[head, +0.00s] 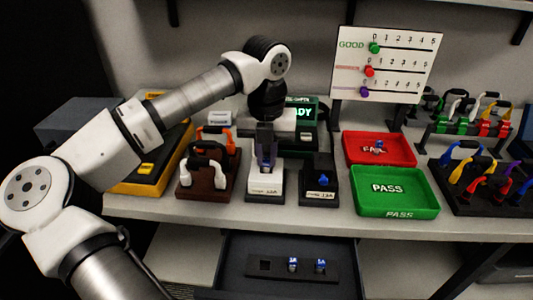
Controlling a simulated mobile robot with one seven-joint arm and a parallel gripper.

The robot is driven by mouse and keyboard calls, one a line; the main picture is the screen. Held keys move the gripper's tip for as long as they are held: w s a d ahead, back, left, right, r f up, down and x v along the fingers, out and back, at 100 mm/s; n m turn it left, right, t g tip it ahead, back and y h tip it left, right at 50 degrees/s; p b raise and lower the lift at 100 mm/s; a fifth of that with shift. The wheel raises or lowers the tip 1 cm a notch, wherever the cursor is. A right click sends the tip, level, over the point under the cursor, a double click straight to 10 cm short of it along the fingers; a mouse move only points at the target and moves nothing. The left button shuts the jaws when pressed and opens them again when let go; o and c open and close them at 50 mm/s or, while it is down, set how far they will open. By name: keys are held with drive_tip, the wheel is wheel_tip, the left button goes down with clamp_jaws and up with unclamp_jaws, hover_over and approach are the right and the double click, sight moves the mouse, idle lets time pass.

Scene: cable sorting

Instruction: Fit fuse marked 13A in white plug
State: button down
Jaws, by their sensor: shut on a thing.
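The white plug (266,187) stands upright on the bench at the middle, with a small label on its front. My gripper (266,163) points straight down right over its top. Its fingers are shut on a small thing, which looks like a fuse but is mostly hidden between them. I cannot tell whether it sits in the plug. Two blue-topped fuses lie in a dark holder in the drawer, one at the middle (293,265) and one at the right (320,266); the left slot is empty. Their markings are too small to read.
A black plug (319,193) with a blue piece stands right beside. A red tray (407,151) holds a small blue thing; a green PASS tray (389,209) is empty. A brown rack (208,186) with white and orange cables stands left. The open drawer (235,262) juts out below.

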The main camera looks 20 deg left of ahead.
drive_tip(key=c, duration=0.8)
unclamp_jaws()
drive_tip(key=shift+o, duration=0.2)
drive_tip(key=shift+r, duration=0.1)
drive_tip(key=shift+r+p, duration=2.45)
drive_tip(key=shift+r, duration=1.5)
drive_tip(key=shift+s+f, duration=0.1)
